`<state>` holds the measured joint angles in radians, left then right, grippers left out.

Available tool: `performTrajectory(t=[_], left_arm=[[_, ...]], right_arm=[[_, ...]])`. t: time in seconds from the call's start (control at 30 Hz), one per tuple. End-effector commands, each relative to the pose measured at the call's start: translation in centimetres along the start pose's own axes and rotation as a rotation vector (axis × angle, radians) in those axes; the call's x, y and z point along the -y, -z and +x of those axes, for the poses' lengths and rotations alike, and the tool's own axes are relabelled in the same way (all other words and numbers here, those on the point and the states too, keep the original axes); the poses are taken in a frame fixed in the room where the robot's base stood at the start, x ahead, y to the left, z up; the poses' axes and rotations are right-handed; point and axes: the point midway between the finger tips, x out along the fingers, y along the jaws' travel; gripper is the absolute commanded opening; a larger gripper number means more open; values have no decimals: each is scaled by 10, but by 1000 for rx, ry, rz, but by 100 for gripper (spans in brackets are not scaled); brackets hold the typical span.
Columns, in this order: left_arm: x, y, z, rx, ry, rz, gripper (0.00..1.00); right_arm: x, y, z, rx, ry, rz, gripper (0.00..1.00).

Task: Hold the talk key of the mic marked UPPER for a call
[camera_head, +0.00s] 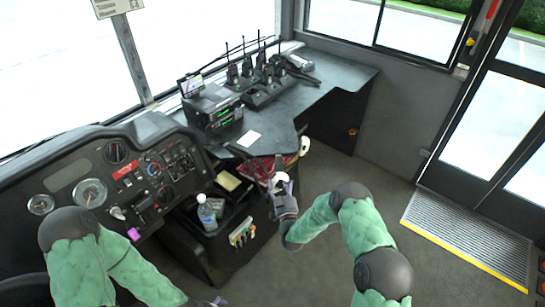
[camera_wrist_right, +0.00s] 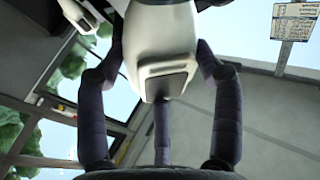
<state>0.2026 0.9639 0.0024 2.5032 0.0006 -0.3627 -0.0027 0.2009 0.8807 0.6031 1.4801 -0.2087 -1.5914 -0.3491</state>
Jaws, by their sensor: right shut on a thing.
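A white hand mic (camera_head: 281,177) is between the fingers of my right gripper (camera_head: 279,184), in front of the desk edge. In the right wrist view the mic (camera_wrist_right: 143,30) fills the upper middle, with a dark grey key (camera_wrist_right: 167,87) facing the camera. The purple-grey fingers of my right gripper (camera_wrist_right: 160,100) close on both sides of it. A second white mic (camera_head: 304,146) hangs at the desk edge, a little farther right. No mic marking is readable. The tip of my left gripper (camera_head: 215,302) barely shows at the bottom edge.
A desk (camera_head: 330,80) carries a radio unit (camera_head: 212,108) and several handheld radios (camera_head: 262,85). The dashboard (camera_head: 110,180) is at left. The floor (camera_head: 370,175) is clear towards the door step (camera_head: 465,235).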

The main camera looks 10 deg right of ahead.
Motion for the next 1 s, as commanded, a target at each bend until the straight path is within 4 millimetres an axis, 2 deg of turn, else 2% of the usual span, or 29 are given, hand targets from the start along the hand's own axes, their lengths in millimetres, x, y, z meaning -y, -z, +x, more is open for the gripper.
performTrajectory(t=[0.17,0.27,0.47,0.6,0.8,1.0], left_arm=[[0,0,0,0,0,0,100],[0,0,0,0,0,0,100],[0,0,0,0,0,0,100],[0,0,0,0,0,0,100],[0,0,0,0,0,0,100],[0,0,0,0,0,0,100]], right_arm=[[23,41,-16,-32,167,-67,41],[43,70,-38,-63,299,-116,41],[79,124,-92,-145,539,-203,41],[100,158,-136,-213,684,-251,41],[120,194,-190,-301,835,-296,41],[128,212,-219,-351,907,-316,41]])
